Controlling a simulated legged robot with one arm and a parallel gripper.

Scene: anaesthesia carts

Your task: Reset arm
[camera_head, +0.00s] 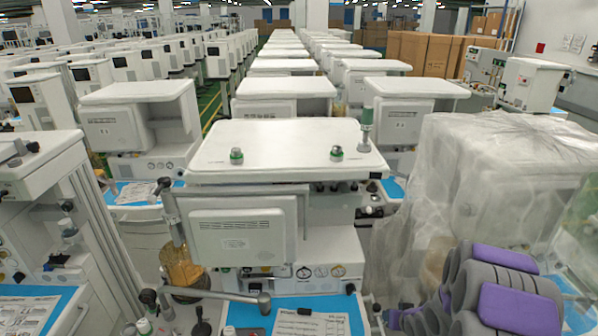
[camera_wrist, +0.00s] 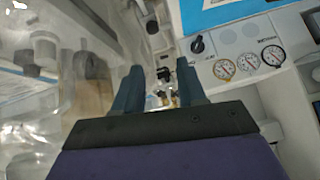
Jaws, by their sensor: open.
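My gripper (camera_wrist: 159,68) shows in the wrist view with its two dark fingers apart. Nothing shows clamped between them. A cart front with several round gauges (camera_wrist: 248,62) lies beyond and to the right of the fingers. My purple and grey arm is at the bottom right of the head view, in front of a plastic-wrapped cart (camera_head: 450,170). The fingertips cannot be made out in the head view.
A white anaesthesia cart (camera_head: 285,150) stands close in front, with two small green-ringed fittings on top. Another cart (camera_head: 30,190) is close at left. Rows of carts fill the hall behind. Cardboard boxes (camera_head: 430,52) stand at the back right.

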